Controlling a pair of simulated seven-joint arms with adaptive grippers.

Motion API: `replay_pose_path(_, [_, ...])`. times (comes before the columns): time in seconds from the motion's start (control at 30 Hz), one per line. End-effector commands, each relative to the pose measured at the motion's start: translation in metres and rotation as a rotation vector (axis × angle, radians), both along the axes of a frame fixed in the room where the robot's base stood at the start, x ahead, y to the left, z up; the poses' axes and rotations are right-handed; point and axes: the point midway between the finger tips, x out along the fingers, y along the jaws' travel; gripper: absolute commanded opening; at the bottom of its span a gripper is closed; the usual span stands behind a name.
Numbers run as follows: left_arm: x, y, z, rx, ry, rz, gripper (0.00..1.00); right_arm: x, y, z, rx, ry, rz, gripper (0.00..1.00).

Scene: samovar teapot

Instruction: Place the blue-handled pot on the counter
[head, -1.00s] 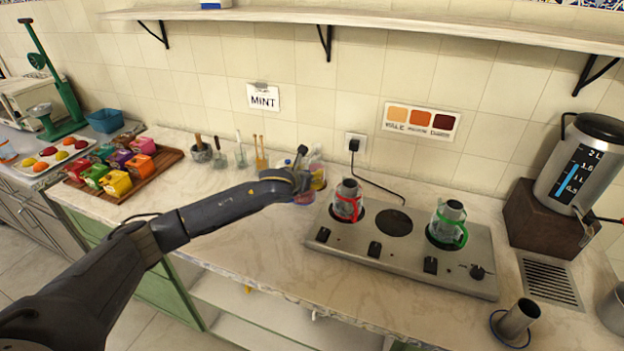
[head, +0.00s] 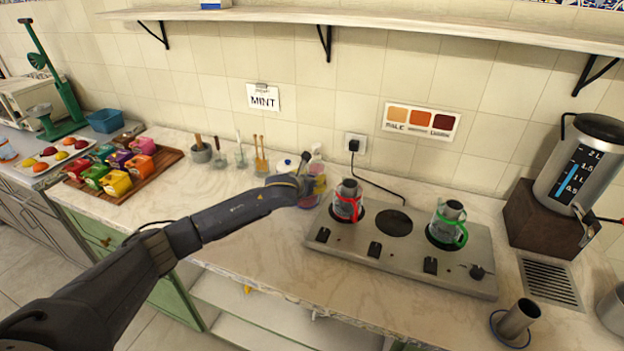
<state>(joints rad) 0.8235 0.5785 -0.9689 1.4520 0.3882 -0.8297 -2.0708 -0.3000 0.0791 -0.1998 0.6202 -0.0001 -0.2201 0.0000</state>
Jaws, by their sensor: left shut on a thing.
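My left gripper (head: 303,184) is above the counter (head: 255,240), just left of the stove. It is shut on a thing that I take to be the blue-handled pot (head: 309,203). Only a small part with a bluish edge shows under and beside the fingers. The gripper hides most of it, and I cannot tell whether it touches the counter. A red-handled pot (head: 347,203) stands on the left burner and a green-handled pot (head: 446,226) on the right burner. The middle burner (head: 394,222) is empty. My right gripper is not in view.
The stove (head: 375,268) is close to the right of the gripper. Bottles (head: 317,160) and a white jar with a blue knob (head: 288,165) stand behind it. Cups of utensils (head: 200,153) are farther left. A metal cylinder (head: 518,318) stands at front right. The counter's front left is clear.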

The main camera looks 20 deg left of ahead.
Motion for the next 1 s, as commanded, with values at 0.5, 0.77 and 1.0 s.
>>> replay_pose_path(0.5, [0.0, 0.0, -0.003, 0.0, 0.001, 0.0, 0.81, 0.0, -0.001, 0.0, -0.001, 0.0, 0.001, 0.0])
replay_pose_path(0.77, [0.0, 0.0, -0.002, 0.0, 0.001, 0.0, 0.81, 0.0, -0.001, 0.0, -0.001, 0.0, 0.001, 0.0])
replay_pose_path(1.0, [-0.016, 0.003, 0.007, 0.001, 0.001, -0.001, 0.81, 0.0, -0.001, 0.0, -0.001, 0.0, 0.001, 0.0])
